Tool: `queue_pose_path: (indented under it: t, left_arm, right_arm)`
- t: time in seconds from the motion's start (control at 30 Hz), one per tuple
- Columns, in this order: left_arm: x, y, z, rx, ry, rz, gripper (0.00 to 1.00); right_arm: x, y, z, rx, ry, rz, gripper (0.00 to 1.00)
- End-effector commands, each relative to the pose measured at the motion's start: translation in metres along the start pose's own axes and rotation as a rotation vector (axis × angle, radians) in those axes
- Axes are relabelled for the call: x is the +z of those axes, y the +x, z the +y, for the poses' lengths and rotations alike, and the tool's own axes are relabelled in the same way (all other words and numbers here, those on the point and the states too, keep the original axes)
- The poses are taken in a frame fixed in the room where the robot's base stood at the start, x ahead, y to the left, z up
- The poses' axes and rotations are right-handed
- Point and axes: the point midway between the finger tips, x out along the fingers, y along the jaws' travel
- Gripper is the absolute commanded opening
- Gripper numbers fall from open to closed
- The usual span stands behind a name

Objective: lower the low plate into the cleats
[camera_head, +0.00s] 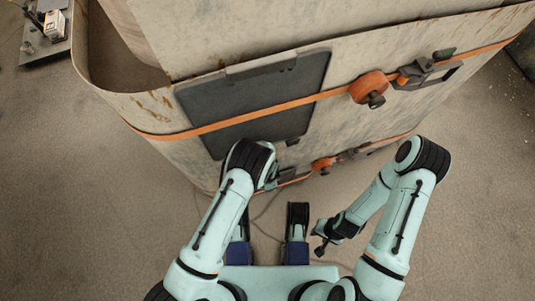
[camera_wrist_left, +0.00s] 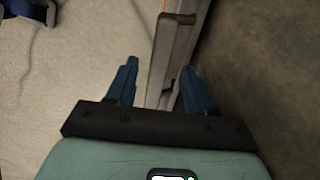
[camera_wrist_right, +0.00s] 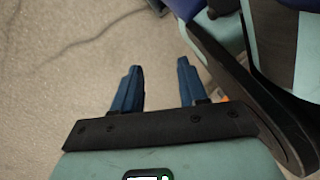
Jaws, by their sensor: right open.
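A dark flat plate (camera_head: 225,98) stands against the side of the large pale vessel (camera_head: 410,30), with an orange strap across it and a grey bar (camera_head: 262,66) at its top edge. I cannot make out the cleats surely. My left gripper is at the plate's lower edge, mostly hidden behind its arm in the head view. In the left wrist view its fingers (camera_wrist_left: 160,82) are apart, on either side of a grey upright edge with a handle-like bar (camera_wrist_left: 178,20); a gap shows beside the left finger. My right gripper (camera_head: 320,246) is open and empty, low over the floor.
An orange knob (camera_head: 369,87) and a dark buckle (camera_head: 425,74) sit on the upper strap (camera_head: 300,101). A second orange fitting (camera_head: 323,164) is on the lower strap. Cables lie on the floor. Open floor (camera_head: 480,180) lies to the right.

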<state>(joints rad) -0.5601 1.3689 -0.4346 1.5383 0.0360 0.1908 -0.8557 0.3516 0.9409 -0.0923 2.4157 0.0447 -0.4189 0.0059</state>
Motion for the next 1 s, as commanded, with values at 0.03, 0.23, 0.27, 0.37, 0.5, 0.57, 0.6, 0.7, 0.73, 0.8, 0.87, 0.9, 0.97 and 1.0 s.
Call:
queue_pose_path:
  t: [0.03,0.23,0.27,0.37,0.5,0.57,0.6,0.7,0.73,0.8,0.87,0.9,0.97,1.0]
  left_arm:
    - [0.003,-0.002,-0.013,-0.025,-0.003,0.004,0.51]
    - [0.003,-0.002,-0.013,-0.026,-0.003,0.004,0.51]
    - [0.003,-0.002,-0.013,-0.026,-0.003,0.004,0.51]
    - [0.004,-0.001,-0.013,-0.024,-0.003,0.002,0.51]
    - [0.004,-0.001,-0.013,-0.024,-0.003,0.002,0.51]
    - [0.002,-0.011,-0.013,-0.025,-0.003,0.005,0.51]
    - [0.002,-0.020,-0.013,-0.025,-0.004,0.005,0.51]
    - [0.001,-0.046,-0.012,-0.025,-0.003,0.008,0.51]
    - [0.001,-0.053,-0.011,-0.024,-0.002,0.008,0.51]
    - [-0.001,-0.071,-0.010,-0.024,-0.002,0.009,0.51]
    - [0.000,-0.085,-0.009,-0.023,-0.002,0.009,0.51]
    - [-0.001,-0.094,-0.009,-0.023,-0.001,0.009,0.51]
    - [-0.001,-0.106,-0.008,-0.021,-0.001,0.009,0.51]
    - [-0.001,-0.112,-0.008,-0.021,-0.001,0.009,0.51]
  right_arm:
    - [0.000,0.000,0.000,0.000,0.000,0.000,0.43]
    - [0.000,0.000,0.000,0.000,0.000,0.000,0.43]
    - [0.000,0.000,0.000,0.000,0.000,0.000,0.43]
    - [0.000,0.000,0.000,0.001,0.001,-0.002,0.43]
    - [0.009,0.002,0.006,0.013,0.009,-0.030,0.43]
    - [0.011,-0.001,0.007,0.014,0.010,-0.033,0.43]
    - [0.005,-0.004,0.002,0.005,0.004,-0.012,0.43]
    - [-0.007,-0.014,-0.009,-0.017,-0.012,0.038,0.43]
    - [-0.011,-0.018,-0.012,-0.024,-0.017,0.055,0.43]
    - [-0.020,-0.025,-0.020,-0.039,-0.028,0.088,0.43]
    - [-0.027,-0.032,-0.026,-0.051,-0.036,0.118,0.43]
    - [-0.031,-0.037,-0.030,-0.060,-0.041,0.135,0.43]
    - [-0.037,-0.043,-0.036,-0.071,-0.049,0.161,0.43]
    - [-0.040,-0.046,-0.039,-0.077,-0.052,0.175,0.43]
